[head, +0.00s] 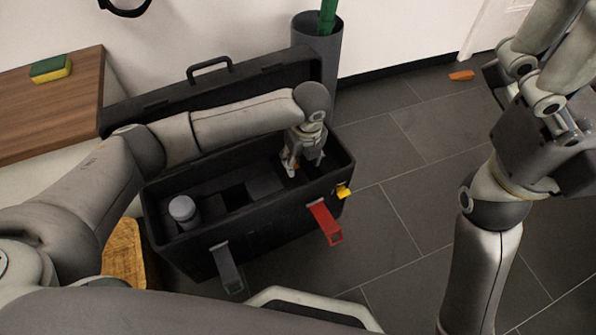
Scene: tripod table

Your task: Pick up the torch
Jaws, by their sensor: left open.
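An open black toolbox (245,222) stands on the floor with its lid tipped back. My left gripper (296,170) is open and points down into the toolbox at its right end. A small orange bit (298,165) shows by its fingers; most of that thing is hidden, and I cannot tell if it is the torch. A grey cylinder (183,209) stands upright in the left end of the toolbox, clear of the gripper. My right gripper (545,65) is raised at the upper right, away from the toolbox; its jaw opening is unclear.
A wooden-topped cabinet (60,105) with a green and yellow sponge (51,68) stands at the left. A dark bin (318,50) holding a green thing stands behind the toolbox. A red latch (325,222) hangs at the toolbox front. Tiled floor to its right is mostly clear.

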